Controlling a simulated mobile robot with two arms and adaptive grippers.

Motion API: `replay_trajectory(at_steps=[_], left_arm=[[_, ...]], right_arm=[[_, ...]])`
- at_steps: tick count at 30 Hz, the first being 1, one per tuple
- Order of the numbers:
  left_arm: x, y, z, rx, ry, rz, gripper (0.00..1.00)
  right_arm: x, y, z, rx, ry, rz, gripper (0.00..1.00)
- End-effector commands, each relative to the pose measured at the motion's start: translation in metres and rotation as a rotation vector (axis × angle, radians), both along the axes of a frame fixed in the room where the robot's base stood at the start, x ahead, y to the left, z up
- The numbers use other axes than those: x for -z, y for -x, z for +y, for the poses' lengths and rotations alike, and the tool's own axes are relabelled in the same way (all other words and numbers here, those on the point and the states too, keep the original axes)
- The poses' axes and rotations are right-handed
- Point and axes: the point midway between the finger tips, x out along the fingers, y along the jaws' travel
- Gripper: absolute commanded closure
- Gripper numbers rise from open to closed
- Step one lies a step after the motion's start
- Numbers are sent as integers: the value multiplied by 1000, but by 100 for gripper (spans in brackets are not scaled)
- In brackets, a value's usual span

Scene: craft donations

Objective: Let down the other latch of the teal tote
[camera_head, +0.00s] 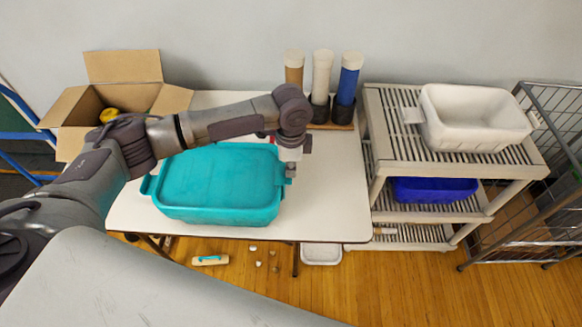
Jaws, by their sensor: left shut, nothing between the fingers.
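The teal tote (215,185) stands on the white table with its lid on. Its left end has a teal tab (149,185) sticking out. My left arm reaches over the tote from the left, and my left gripper (291,172) points down at the tote's right end. The gripper is shut, with nothing seen in it. Its fingertips are close to the right end's latch area; I cannot tell whether they touch it. The gripper and wrist partly hide that end, so the latch's position there is unclear. My right gripper is not in view.
An open cardboard box (125,95) stands at the table's back left. Several capped tubes (322,80) stand in a rack at the back right. A plastic shelf (450,165) holds a white basket (474,120) and a blue bin (433,189). The table's right part (335,195) is clear.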

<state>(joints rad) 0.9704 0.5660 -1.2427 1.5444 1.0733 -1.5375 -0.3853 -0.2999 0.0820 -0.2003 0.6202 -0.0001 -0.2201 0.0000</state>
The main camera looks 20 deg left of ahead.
Motion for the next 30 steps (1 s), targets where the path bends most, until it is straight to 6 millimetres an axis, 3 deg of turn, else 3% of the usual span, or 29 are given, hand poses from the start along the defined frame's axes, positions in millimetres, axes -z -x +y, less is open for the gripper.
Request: replay_trajectory(at_steps=[30], left_arm=[[17, -2, -10, -1, -2, 3, 100]], right_arm=[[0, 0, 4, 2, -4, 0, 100]])
